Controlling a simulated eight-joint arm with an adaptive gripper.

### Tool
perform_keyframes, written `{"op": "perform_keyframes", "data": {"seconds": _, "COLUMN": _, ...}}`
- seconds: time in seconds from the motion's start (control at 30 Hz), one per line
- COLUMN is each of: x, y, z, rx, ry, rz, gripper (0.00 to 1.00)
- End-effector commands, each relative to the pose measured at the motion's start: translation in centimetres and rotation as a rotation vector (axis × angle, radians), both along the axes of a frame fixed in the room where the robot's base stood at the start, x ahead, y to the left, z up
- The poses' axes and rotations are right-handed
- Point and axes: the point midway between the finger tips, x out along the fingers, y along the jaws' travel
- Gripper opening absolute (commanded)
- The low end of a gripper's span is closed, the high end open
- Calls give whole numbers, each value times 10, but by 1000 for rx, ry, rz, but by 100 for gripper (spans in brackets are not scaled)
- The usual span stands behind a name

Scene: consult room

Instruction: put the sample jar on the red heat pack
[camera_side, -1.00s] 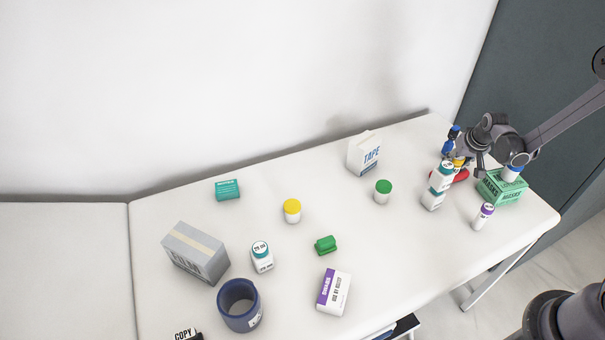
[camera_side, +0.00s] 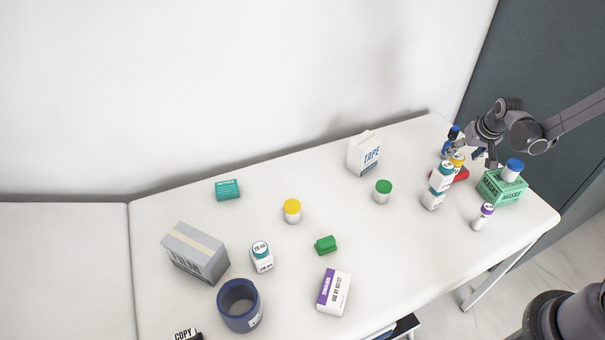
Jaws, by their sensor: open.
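The red heat pack (camera_side: 463,174) lies at the right end of the table, partly hidden by stacked white bottles in front. A small jar with an orange-yellow lid (camera_side: 457,158) appears to stand on the pack; its lower part is hidden behind the bottles. I cannot tell by a label which is the sample jar. My gripper (camera_side: 473,153) is open, just above and beside the orange-lidded jar, seemingly apart from it.
A blue item (camera_side: 452,135) is behind. A tape box (camera_side: 364,153) stands further left.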

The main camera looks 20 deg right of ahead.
Motion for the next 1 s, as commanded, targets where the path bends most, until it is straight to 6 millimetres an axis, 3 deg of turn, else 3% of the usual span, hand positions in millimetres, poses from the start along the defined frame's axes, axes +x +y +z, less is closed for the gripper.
{"op": "perform_keyframes", "data": {"seconds": 0.3, "x": -15, "y": 8, "z": 41, "rx": 0, "ry": 0, "rz": 0, "gripper": 64}}
{"op": "perform_keyframes", "data": {"seconds": 0.67, "x": -23, "y": 17, "z": 64, "rx": -2, "ry": -4, "rz": 10, "gripper": 64}}
{"op": "perform_keyframes", "data": {"seconds": 0.77, "x": -25, "y": 32, "z": 80, "rx": -7, "ry": -16, "rz": 37, "gripper": 64}}
{"op": "perform_keyframes", "data": {"seconds": 1.0, "x": -47, "y": 93, "z": 132, "rx": -25, "ry": -62, "rz": 148, "gripper": 64}}
